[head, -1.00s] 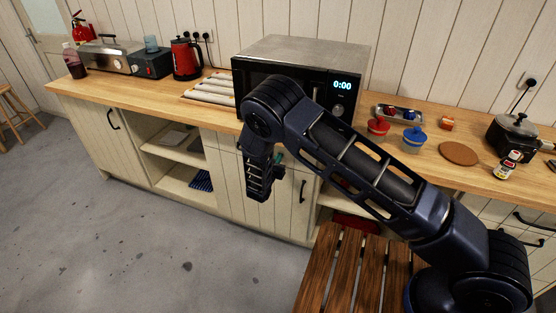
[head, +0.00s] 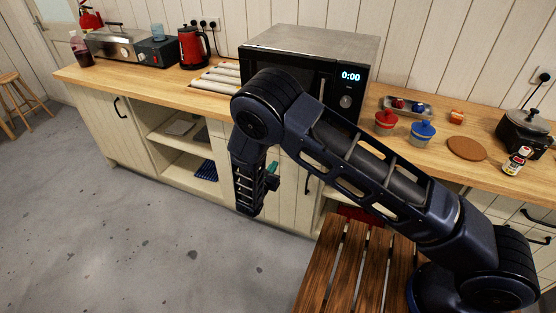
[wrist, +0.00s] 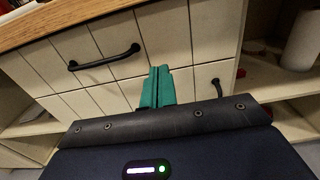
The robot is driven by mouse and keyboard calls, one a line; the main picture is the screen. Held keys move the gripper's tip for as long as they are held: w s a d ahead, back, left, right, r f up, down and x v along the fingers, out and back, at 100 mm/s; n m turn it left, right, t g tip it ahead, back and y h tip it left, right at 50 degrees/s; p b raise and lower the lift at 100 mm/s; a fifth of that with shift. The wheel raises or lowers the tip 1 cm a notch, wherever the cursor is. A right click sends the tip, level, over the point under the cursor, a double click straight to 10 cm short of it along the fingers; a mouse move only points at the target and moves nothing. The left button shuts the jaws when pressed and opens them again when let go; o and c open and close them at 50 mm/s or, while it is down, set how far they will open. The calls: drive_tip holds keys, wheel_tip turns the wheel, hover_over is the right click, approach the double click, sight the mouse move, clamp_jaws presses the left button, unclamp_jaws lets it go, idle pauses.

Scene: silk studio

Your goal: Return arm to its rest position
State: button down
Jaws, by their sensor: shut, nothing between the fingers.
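My gripper shows in the wrist view as two green fingers (wrist: 158,87) pressed together with nothing between them. Behind them are the cabinet's cream drawer fronts (wrist: 202,32) with black handles. In the head view my arm (head: 370,165) reaches from the lower right up to a bend in front of the microwave, and its forearm hangs down in front of the cabinet. Only a bit of green from my gripper (head: 272,168) shows there beside the forearm; the rest of it is hidden.
The wooden counter (head: 140,82) carries a black microwave (head: 350,95), a red kettle (head: 192,48), a red pot (head: 385,123), a blue pot (head: 421,133) and a black cooker (head: 522,133). A slatted wooden surface (head: 340,265) lies beside my arm's base. The grey floor (head: 140,230) at left is clear.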

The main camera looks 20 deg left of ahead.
drive_tip(key=w+d+r+m+g+h, duration=0.35)
drive_tip(key=d+r+m, duration=0.25)
drive_tip(key=d+r, duration=0.45)
drive_tip(key=w+d+r+m+g+h, duration=0.2)
drive_tip(key=w+d+r+m+g, duration=0.4)
drive_tip(key=d, duration=0.8)
drive_tip(key=w+d+r+m+g+h, duration=0.1)
drive_tip(key=d+r+m+g+h, duration=0.2)
drive_tip(key=d+r+m, duration=0.7)
drive_tip(key=s+d+r+m+g+y, duration=0.25)
drive_tip(key=d+r, duration=0.25)
drive_tip(key=d, duration=0.5)
drive_tip(key=s+d+r+m+g+y, duration=0.15)
drive_tip(key=s+d+r, duration=0.3)
drive_tip(key=d, duration=0.45)
drive_tip(key=s+d+r+m+t+y, duration=0.3)
drive_tip(key=s+d+r+m, duration=0.4)
drive_tip(key=s, duration=0.5)
drive_tip(key=d+m+y, duration=0.1)
drive_tip(key=d+m, duration=0.1)
drive_tip(key=m, duration=0.1)
drive_tip(key=shift+s, duration=0.2)
